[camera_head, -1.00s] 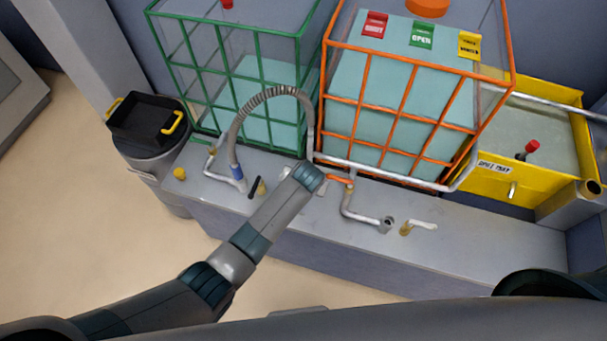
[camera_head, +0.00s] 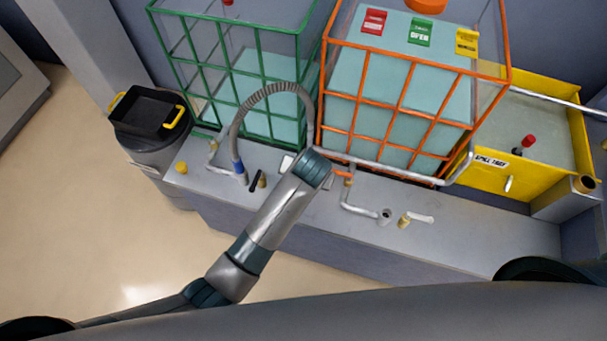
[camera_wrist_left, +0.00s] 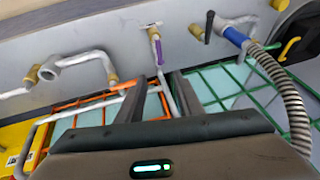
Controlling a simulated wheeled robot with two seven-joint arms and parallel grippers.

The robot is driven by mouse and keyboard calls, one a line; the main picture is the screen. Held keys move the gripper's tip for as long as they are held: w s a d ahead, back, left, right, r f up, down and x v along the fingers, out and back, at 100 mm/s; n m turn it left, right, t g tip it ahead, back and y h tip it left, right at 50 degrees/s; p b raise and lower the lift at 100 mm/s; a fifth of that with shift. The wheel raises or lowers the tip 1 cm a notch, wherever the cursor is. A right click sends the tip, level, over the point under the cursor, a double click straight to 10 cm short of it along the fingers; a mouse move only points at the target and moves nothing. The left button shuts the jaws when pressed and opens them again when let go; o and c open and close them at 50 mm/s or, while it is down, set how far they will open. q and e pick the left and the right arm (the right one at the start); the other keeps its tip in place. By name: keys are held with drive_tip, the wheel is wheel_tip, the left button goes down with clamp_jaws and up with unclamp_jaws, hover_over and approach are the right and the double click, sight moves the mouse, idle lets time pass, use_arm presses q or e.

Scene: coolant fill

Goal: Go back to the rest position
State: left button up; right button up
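My left arm comes in from the lower left in the head view and ends over the grey ledge (camera_head: 480,225), in front of the gap between the two caged tanks. Its gripper is hidden there behind the wrist. In the left wrist view my left gripper (camera_wrist_left: 159,77) has its two dark fingers apart, with nothing held between them. A small brass valve with a purple handle (camera_wrist_left: 155,48) shows just beyond the fingertips. My right gripper is in neither view.
A green-caged tank (camera_head: 262,95) and an orange-caged tank (camera_head: 400,100) stand behind the ledge. A grey hose (camera_head: 268,90) with a blue collar arches before the green cage. A yellow spill tray (camera_head: 487,170) is right; a black tray (camera_head: 148,112) sits on a drum left.

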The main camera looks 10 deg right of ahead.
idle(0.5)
use_arm(q)
drive_tip(key=s+a+f+g+b, duration=0.1)
drive_tip(key=s+a+f+b, duration=0.3)
drive_tip(key=f, duration=0.8)
drive_tip(key=s+a+f+g+b, duration=0.15)
drive_tip(key=s+a+f, duration=0.4)
drive_tip(key=f, duration=0.75)
drive_tip(key=s+a+f+b, duration=0.3)
drive_tip(key=s+a+f, duration=0.15)
drive_tip(key=f, duration=0.75)
drive_tip(key=s+a+f+n+b, duration=0.1)
drive_tip(key=s+a+f, duration=0.4)
drive_tip(key=s, duration=0.5)
drive_tip(key=s+a+f+n+g+b, duration=0.1)
drive_tip(key=s+a+f+b, duration=0.2)
drive_tip(key=s+a+f, duration=0.3)
drive_tip(key=s+a+f+b, duration=0.3)
drive_tip(key=s+a+f, duration=0.3)
drive_tip(key=s, duration=0.9)
wheel_tip(320, 180, down, 3)
drive_tip(key=shift+s+a+f+n, duration=0.15)
drive_tip(key=shift+a+n, duration=0.1)
drive_tip(key=shift+n, duration=0.15)
